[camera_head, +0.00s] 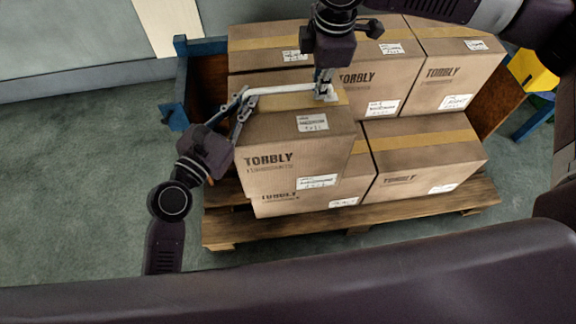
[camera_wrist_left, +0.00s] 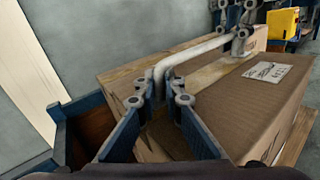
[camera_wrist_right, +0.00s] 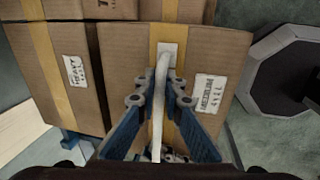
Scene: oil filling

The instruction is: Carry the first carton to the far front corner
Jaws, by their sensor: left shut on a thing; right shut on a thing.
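A brown TORBLY carton (camera_head: 290,150) with a white bar handle (camera_head: 280,90) across its top is at the front left of the stack. It overlaps a lower carton (camera_head: 352,187); I cannot tell whether they touch. My left gripper (camera_head: 244,98) is shut on the left end of the handle, also seen in the left wrist view (camera_wrist_left: 164,90). My right gripper (camera_head: 324,84) is shut on the handle's other end, near the carton's top. The right wrist view shows the handle (camera_wrist_right: 160,85) between its fingers, above the carton top (camera_wrist_right: 215,55).
Several other cartons (camera_head: 450,75) fill the back and right of the wooden pallet (camera_head: 370,224). A blue-framed wooden crate (camera_head: 199,90) stands behind at left. A yellow object (camera_head: 533,70) is at the right. Green floor (camera_head: 70,170) is clear at left.

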